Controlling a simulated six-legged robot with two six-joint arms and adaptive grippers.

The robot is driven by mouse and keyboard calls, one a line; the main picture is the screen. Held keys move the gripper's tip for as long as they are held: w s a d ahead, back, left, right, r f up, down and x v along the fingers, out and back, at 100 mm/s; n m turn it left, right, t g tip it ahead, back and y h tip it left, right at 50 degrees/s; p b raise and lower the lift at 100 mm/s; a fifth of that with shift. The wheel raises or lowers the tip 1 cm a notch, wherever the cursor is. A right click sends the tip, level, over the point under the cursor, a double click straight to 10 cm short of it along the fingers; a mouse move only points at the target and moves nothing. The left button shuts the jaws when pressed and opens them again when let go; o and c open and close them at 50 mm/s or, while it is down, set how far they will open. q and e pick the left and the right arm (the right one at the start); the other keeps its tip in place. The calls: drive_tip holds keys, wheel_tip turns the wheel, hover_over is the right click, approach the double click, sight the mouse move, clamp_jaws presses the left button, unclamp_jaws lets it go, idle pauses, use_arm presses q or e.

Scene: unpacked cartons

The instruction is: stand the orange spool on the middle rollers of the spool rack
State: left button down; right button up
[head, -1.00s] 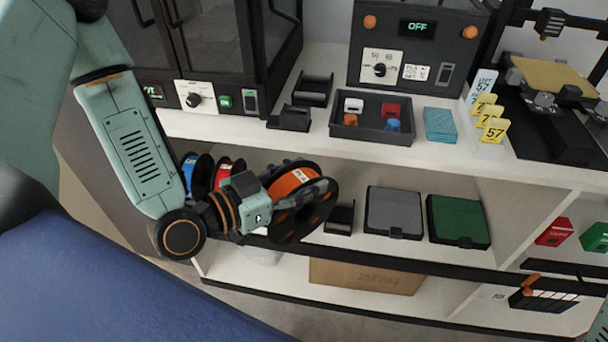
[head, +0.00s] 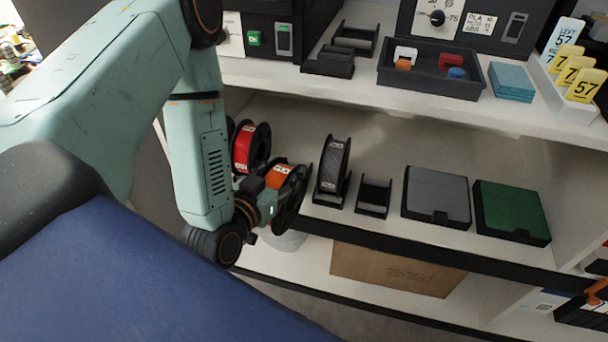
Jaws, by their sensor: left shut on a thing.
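The orange spool (head: 280,178), with black flanges and a white label, is held by my left gripper (head: 267,192), which is shut on it. The spool is upright in front of the middle shelf, between a red spool (head: 244,148) and a dark grey spool (head: 333,165). The grey spool stands in a black roller holder. To its right is an empty black roller holder (head: 374,197). These seem to be parts of the spool rack. The rollers behind the orange spool are hidden, and I cannot tell whether it touches anything. My right gripper is out of view.
A grey case (head: 436,196) and a green case (head: 511,212) lie right of the holders. The upper shelf bears two black holders, a dark tray (head: 430,80) and teal pads (head: 511,81). Below are a cardboard box (head: 395,269) and a whitish round object (head: 284,240).

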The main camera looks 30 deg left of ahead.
use_arm(q)
drive_tip(key=a+y, duration=0.1)
drive_tip(key=a+f+n+y, duration=0.1)
drive_tip(key=shift+s+a, duration=0.15)
drive_tip(key=shift+a, duration=0.25)
drive_tip(key=shift+a+n+g, duration=0.3)
drive_tip(key=shift+a+n, duration=0.1)
drive_tip(key=shift+a, duration=0.05)
drive_tip(key=shift+w+y, duration=0.3)
drive_tip(key=shift+w, duration=0.3)
drive_tip(key=b+x, duration=0.6)
drive_tip(key=x, duration=1)
drive_tip(key=shift+b, duration=0.35)
drive_tip(key=shift+a, duration=0.1)
drive_tip(key=shift+c, duration=2.3)
unclamp_jaws()
